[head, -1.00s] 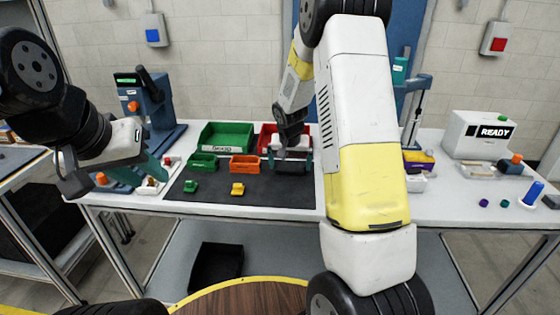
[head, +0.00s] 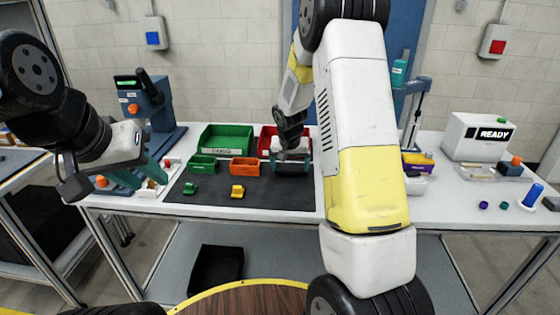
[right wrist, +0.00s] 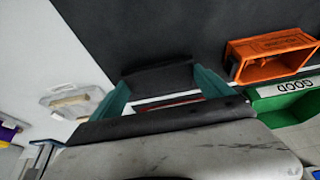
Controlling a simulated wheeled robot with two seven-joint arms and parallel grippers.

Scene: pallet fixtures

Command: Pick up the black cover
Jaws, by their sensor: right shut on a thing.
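The black cover (head: 291,168) is a dark piece at the back right of the dark mat, in front of the red bin. My right gripper (head: 291,161) is shut on it, with a teal finger at either side. The right wrist view shows the cover (right wrist: 157,79) between the two teal fingers, dark against the dark mat, so its outline is hard to make out. Whether it touches the mat is unclear. My left gripper (head: 154,170) is at the left end of the table, above small parts there. Its fingers overlap in view, so its opening does not show.
A small orange bin (head: 244,167) and a small green bin (head: 202,164) stand left of the cover. Large green (head: 225,137) and red (head: 266,140) bins stand behind. Green (head: 190,188) and yellow (head: 238,190) parts lie on the mat (head: 275,195), whose front right is clear.

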